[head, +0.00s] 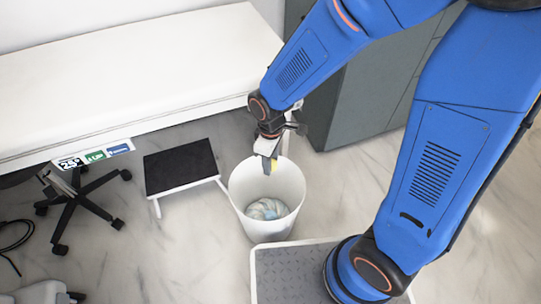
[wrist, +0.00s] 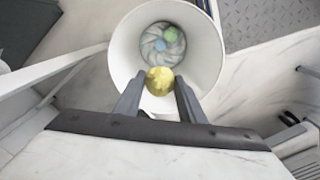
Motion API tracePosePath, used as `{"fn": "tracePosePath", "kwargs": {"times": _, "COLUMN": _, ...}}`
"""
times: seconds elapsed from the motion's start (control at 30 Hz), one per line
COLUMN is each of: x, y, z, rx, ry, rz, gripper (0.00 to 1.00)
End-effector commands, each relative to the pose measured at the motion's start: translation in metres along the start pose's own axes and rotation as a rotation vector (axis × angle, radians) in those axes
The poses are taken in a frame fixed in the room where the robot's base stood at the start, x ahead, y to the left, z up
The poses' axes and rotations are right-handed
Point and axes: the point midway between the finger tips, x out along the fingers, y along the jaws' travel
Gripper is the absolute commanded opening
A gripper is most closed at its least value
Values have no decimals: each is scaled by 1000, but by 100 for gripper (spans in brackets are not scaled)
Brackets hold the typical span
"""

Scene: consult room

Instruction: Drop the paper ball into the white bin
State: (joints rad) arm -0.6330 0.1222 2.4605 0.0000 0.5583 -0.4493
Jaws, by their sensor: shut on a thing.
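The paper ball (wrist: 160,81) is yellow and crumpled, held between the fingertips of my gripper (wrist: 157,90) in the wrist view. My gripper is shut on it. In the head view my gripper (head: 270,166) points down over the far part of the white bin's opening, with a bit of yellow showing beside the finger. The white bin (head: 246,215) stands upright on the floor. In the wrist view the bin (wrist: 122,48) opens right behind the ball. Crumpled bluish and greenish contents (head: 267,208) lie at its bottom.
A black-topped step stool (head: 180,166) stands left of the bin. A white couch (head: 130,70) lies behind, and a grey cabinet (head: 375,95) stands at the back right. A wheeled chair base (head: 78,200) is at left. Marble floor (head: 165,255) is clear in front.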

Motion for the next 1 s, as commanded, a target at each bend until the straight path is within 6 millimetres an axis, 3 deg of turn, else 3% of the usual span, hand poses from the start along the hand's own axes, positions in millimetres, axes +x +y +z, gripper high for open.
{"fn": "tracePosePath", "kwargs": {"times": 0.4, "x": 41, "y": 0, "z": 0, "rx": 0, "ry": -2, "rz": -1, "gripper": 16}}
{"fn": "tracePosePath", "kwargs": {"times": 0.87, "x": 49, "y": 0, "z": 0, "rx": 0, "ry": -1, "rz": 0, "gripper": 16}}
{"fn": "tracePosePath", "kwargs": {"times": 0.9, "x": 49, "y": 0, "z": 0, "rx": 0, "ry": -1, "rz": 0, "gripper": 43}}
{"fn": "tracePosePath", "kwargs": {"times": 0.97, "x": 49, "y": 0, "z": 0, "rx": 0, "ry": -1, "rz": 0, "gripper": 58}}
{"fn": "tracePosePath", "kwargs": {"times": 1.0, "x": 48, "y": 0, "z": 0, "rx": 0, "ry": -1, "rz": 0, "gripper": 58}}
